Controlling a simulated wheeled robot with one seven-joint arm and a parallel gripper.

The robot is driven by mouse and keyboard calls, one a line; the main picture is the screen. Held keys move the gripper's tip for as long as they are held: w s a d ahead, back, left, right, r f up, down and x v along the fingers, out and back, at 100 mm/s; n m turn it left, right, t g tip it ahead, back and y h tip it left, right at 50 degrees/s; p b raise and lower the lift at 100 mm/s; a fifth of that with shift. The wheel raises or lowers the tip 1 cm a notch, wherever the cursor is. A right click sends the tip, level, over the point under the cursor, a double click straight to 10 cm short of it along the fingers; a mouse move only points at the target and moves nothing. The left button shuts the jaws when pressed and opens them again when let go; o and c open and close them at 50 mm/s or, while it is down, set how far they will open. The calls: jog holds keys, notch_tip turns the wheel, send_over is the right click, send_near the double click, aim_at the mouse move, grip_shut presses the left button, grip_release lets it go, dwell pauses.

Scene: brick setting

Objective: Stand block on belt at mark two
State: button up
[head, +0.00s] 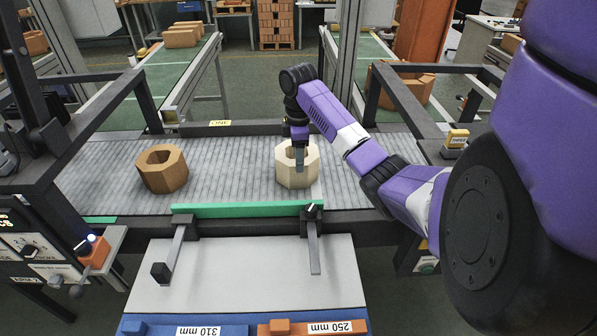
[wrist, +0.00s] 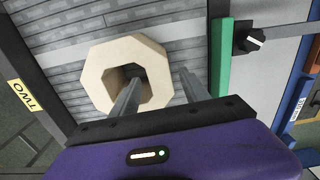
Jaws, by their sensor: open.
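A cream octagonal block (head: 297,181) with a hole through it rests on the grey ribbed belt (head: 230,185), hole facing up. In the wrist view the same block (wrist: 156,72) shows below my gripper (wrist: 158,90). My gripper (head: 299,165) is open. One finger appears over or in the hole and the other outside the near wall; how deep they reach is unclear. A yellow tag reading TWO (wrist: 20,96) sits on the belt's far frame, roughly level with the block. In the head view that tag is not visible.
A brown octagonal block (head: 162,169) stands on the belt to the left. A green rail (head: 248,210) runs along the near edge. Dark frames flank the belt. Belt between the blocks is clear.

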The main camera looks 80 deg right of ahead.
notch_tip(320, 180, up, 5)
jog(key=shift+f+p, duration=0.15)
jog(key=shift+p, duration=0.65)
